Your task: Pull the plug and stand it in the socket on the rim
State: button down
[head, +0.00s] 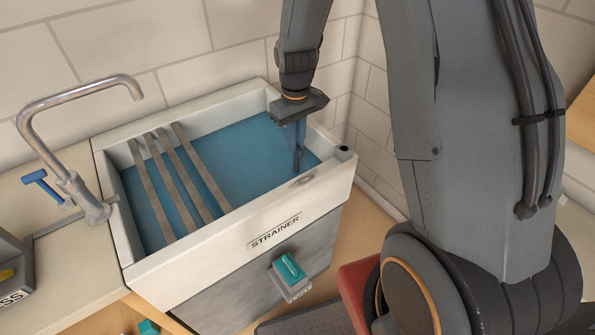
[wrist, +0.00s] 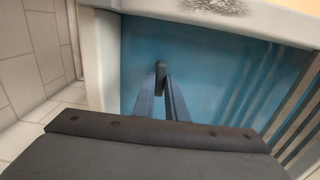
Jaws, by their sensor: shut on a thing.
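My gripper (head: 298,160) reaches down into the sink at its right end, with its fingers close together on a dark upright piece, seemingly the plug. In the wrist view the dark plug (wrist: 160,74) shows between the fingertips of my gripper (wrist: 161,95), over blue water. Its lower end is hidden, so I cannot tell whether it sits in the drain. The sink (head: 205,240) is pale and holds blue water (head: 240,155). A small dark round socket (head: 344,149) is on the rim at the right corner, to the right of my gripper.
Several grey bars (head: 165,180) cross the sink's left half. A metal tap (head: 75,110) with a blue handle (head: 38,180) stands at the left. A dark worn patch (head: 303,181) marks the front rim. Walls stand close behind and right. A teal block (head: 289,268) sticks out in front.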

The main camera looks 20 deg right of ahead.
jog(key=shift+r+p, duration=0.65)
jog(key=shift+r, duration=0.1)
dwell(0.4)
jog(key=shift+r+p, duration=1.4)
jog(key=shift+r, duration=0.4)
